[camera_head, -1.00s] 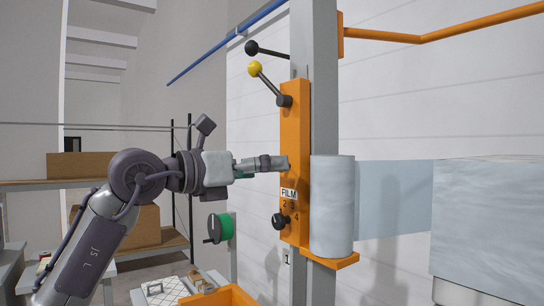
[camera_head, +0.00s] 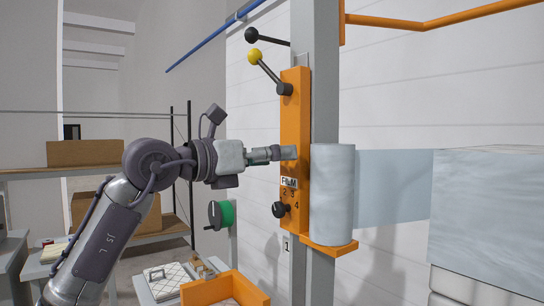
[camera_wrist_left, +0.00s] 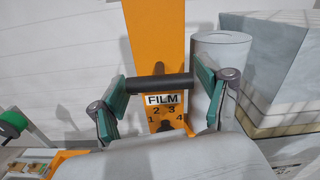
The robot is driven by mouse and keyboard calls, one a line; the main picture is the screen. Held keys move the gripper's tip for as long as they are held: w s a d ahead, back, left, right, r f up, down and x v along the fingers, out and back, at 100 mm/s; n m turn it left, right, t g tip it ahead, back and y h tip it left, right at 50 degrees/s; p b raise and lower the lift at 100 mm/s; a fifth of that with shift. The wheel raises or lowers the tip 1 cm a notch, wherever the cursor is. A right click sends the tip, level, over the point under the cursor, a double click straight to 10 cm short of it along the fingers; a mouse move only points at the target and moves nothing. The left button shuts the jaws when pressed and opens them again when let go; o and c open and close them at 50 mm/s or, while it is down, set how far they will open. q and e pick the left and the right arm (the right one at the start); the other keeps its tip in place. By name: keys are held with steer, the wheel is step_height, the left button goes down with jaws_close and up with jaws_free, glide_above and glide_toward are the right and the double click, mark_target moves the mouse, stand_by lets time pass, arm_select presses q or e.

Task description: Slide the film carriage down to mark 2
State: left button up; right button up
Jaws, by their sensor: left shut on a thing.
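The film carriage (camera_head: 297,115) is a tall orange plate on a grey post, with a FILM label, a numbered black knob (camera_head: 280,210) and a yellow-tipped lever (camera_head: 263,70). A pale film roll (camera_head: 332,195) stands on its lower bracket. My left gripper (camera_head: 282,153) is at the plate's front, above the label. In the left wrist view its green-padded fingers (camera_wrist_left: 160,84) are shut on the ends of a dark horizontal handle (camera_wrist_left: 162,88). A mark 1 plate (camera_head: 286,245) is on the post below the carriage; I see no mark 2 plate. My right gripper is out of view.
Film (camera_head: 394,190) stretches from the roll to a wrapped stack (camera_head: 485,215) at right. A green-and-black wheel (camera_head: 220,215) stands left of the post. An orange bin (camera_head: 225,290) is below, and shelving with cartons (camera_head: 85,152) is behind my arm.

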arm_select(q)
step_height(320, 180, down, 15)
steer(key=b, duration=1.2)
steer(key=shift+f, duration=0.15)
steer(key=o, duration=1.6)
steer(key=shift+w, duration=0.1)
steer(key=shift+o, duration=0.2)
steer(key=shift+r, duration=0.2)
steer(key=v, duration=1.2)
